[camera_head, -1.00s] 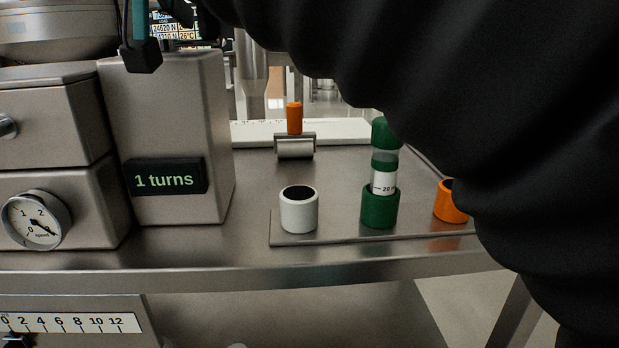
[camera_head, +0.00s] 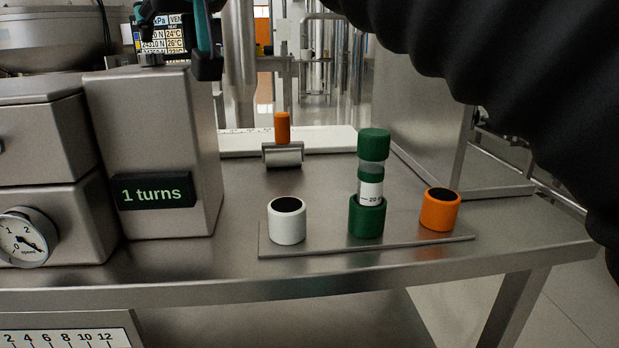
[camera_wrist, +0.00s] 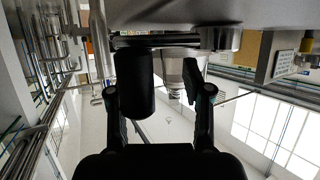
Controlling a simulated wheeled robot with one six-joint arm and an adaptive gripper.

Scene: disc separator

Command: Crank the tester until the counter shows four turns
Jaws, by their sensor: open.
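The tester is a tall steel housing (camera_head: 160,110) at left in the head view. Its counter (camera_head: 153,191) reads "1 turns". In the wrist view, a black cylinder, apparently the crank handle (camera_wrist: 135,82), hangs from a dark horizontal bar (camera_wrist: 155,41). My gripper (camera_head: 175,40) is above the housing at the top of the head view, partly cut off by the frame edge. In the wrist view my gripper (camera_wrist: 160,85) is open, with the handle between its fingers, close to the left one. I cannot tell whether they touch.
A white cup (camera_head: 287,222), a green-capped tube (camera_head: 372,150) in a green cup (camera_head: 366,218) and an orange cup (camera_head: 440,211) stand on a plate right of the tester. A speed dial (camera_head: 20,238) is at left. The table's right end is bare.

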